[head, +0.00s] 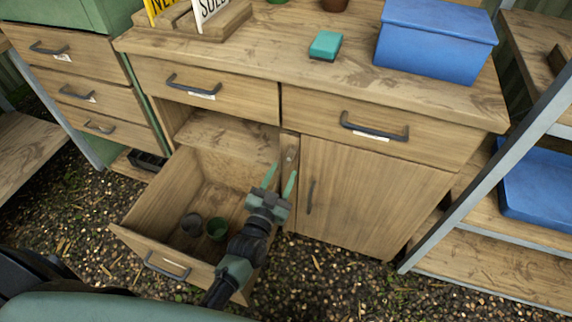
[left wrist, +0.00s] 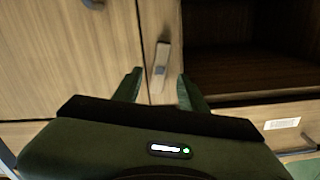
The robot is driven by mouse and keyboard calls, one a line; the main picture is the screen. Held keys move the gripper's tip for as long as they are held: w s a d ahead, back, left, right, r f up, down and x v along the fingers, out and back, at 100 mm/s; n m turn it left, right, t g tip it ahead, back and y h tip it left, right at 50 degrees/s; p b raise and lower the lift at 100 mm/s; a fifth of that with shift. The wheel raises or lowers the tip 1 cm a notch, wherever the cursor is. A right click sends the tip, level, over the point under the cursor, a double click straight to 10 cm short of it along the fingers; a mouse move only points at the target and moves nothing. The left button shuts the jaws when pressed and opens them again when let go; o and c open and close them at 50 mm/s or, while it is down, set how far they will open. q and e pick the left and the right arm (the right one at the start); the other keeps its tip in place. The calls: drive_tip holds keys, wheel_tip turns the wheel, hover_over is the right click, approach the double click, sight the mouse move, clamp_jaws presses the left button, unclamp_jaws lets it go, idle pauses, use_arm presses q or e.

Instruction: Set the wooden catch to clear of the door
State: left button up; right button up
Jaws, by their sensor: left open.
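The wooden catch (head: 290,157) is a small pale bar on the narrow post between the open bay and the cupboard door (head: 365,195). In the left wrist view the catch (left wrist: 160,68) stands nearly upright along the post, tilted slightly, and appears to lie beside the door's edge (left wrist: 85,60) rather than across it. The door is closed. My left gripper (head: 280,179) is open in front of the post. In the left wrist view its fingers (left wrist: 159,76) stand on either side of the catch's lower part, with no clear contact. My right gripper is not in view.
A pulled-out drawer (head: 140,240) with dark and green pots (head: 216,230) lies below and left of my left gripper. Two closed drawers sit above. On the worktop are a blue box (head: 430,40) and a teal block (head: 326,45). A metal-framed shelf (head: 480,190) stands at right.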

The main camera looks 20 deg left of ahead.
sight(289, 160)
use_arm(q)
drive_tip(key=shift+w+f+b, duration=0.1)
drive_tip(key=shift+w+b, duration=0.2)
drive_tip(key=shift+w, duration=1.9)
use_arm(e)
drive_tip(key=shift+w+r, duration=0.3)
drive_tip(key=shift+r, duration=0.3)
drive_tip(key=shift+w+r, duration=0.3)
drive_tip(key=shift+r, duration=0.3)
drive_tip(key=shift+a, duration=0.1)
